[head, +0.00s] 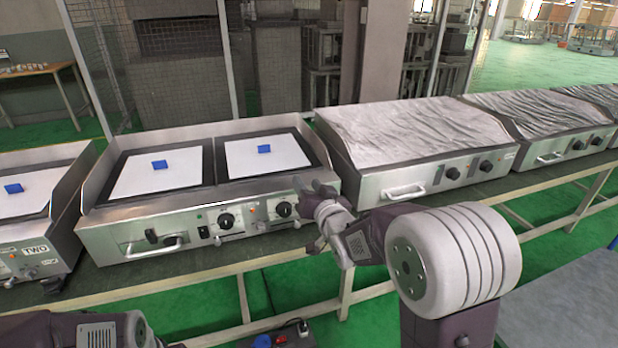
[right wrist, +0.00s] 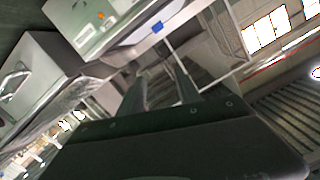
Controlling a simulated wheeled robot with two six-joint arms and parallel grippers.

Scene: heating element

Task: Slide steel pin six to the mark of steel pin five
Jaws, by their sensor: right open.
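The double griddle (head: 206,222) has a steel front panel with two dark knobs, the left knob (head: 226,220) and the right knob (head: 284,210). Small metal parts sit low on the panel around the knobs; they are too small for me to tell which are pins five and six. My right gripper (head: 308,184) is open near the panel's right end, close to the right knob. I cannot tell whether it touches the panel. Its two fingers (right wrist: 162,75) stand apart with nothing between them in the right wrist view. My left gripper is out of view; only part of my left arm shows.
Blue blocks lie on the griddle's white plates (head: 158,175). A covered griddle (head: 420,135) stands at right and a unit marked TWO (head: 35,250) at left. All stand on a long bench (head: 150,285). A bar handle (head: 155,247) sticks out at the panel's left.

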